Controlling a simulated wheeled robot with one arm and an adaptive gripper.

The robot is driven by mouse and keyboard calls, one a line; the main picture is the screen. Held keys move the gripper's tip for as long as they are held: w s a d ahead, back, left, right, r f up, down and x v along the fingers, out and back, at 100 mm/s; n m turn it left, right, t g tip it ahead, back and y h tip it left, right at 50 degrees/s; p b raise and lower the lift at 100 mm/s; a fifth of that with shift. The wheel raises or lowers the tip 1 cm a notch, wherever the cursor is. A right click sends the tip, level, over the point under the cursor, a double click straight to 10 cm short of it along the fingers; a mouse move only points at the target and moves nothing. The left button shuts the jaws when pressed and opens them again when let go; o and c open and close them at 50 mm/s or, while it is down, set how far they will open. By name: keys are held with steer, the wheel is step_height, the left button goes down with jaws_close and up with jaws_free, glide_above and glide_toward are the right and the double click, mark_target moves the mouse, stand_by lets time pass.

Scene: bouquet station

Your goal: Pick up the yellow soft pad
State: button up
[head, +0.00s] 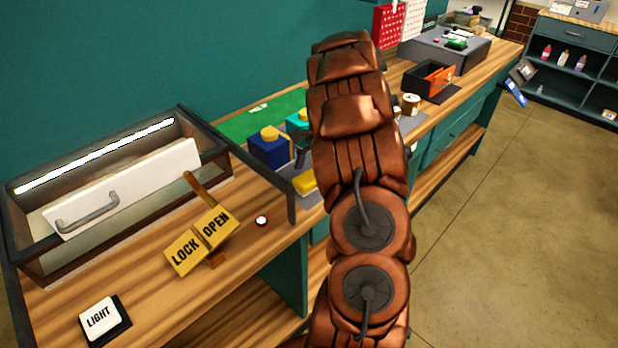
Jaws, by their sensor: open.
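The yellow soft pad (304,184) lies on a grey surface on the wooden counter, just left of my brown arm. Its right end is close to the arm's outline and may be partly covered. My arm rises through the middle of the view and hides the counter behind it. My gripper is not clearly seen; a small dark shape above the pad could be part of it, but I cannot tell. Nothing is seen holding the pad.
A blue box (268,150) with a yellow top and a teal box (297,124) stand behind the pad. A glass-fronted case (25,262) with a white handled panel, a LOCK/OPEN sign (200,243) and a LIGHT button (100,318) are left. Open floor (500,230) lies right.

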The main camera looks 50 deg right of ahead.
steer(key=shift+x, duration=1)
steer(key=shift+c, duration=0.4)
steer(key=c, duration=1.1)
